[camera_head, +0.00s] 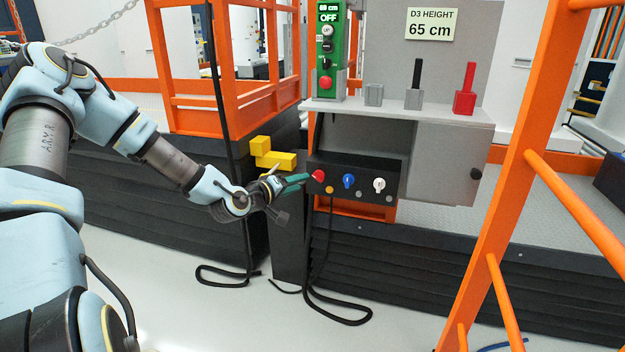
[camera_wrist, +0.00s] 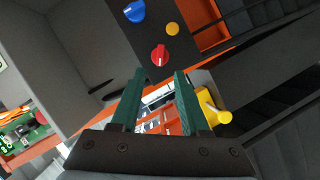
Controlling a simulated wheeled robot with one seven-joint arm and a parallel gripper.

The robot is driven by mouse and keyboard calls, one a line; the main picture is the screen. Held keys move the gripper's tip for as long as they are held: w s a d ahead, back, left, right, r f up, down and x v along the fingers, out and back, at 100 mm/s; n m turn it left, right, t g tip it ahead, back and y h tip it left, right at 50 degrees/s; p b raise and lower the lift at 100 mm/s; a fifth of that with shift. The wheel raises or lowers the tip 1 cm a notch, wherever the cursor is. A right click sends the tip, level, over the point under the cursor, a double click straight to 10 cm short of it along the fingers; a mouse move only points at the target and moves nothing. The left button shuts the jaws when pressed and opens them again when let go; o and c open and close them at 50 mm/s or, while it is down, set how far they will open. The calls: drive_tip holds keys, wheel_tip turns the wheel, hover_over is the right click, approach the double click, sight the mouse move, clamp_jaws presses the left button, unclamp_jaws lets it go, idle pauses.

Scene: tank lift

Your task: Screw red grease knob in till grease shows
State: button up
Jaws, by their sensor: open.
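The red knob (camera_head: 318,175) is the leftmost of three knobs on a dark panel (camera_head: 365,176) below the grey shelf. In the wrist view the red knob (camera_wrist: 159,56) has a pale pointer line and sits just beyond my fingertips. My gripper (camera_head: 300,181) is at the left end of the panel, its green fingers pointing toward the red knob. In the wrist view my gripper (camera_wrist: 165,75) is open, with nothing between the fingers. A yellow-orange round spot (camera_wrist: 172,29) shows beside the red knob. I cannot tell whether it is grease.
A blue knob (camera_head: 348,181) and a white knob (camera_head: 379,184) sit right of the red one. Yellow blocks (camera_head: 272,155) stick out close to my gripper. A black cable (camera_head: 338,312) lies on the floor. An orange railing (camera_head: 515,165) stands at right.

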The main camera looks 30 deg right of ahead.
sight(316, 178)
drive_tip(key=x, duration=0.7)
drive_tip(key=shift+w+d+f, duration=0.1)
drive_tip(key=shift+d, duration=0.1)
drive_tip(key=shift+c, duration=0.2)
clamp_jaws()
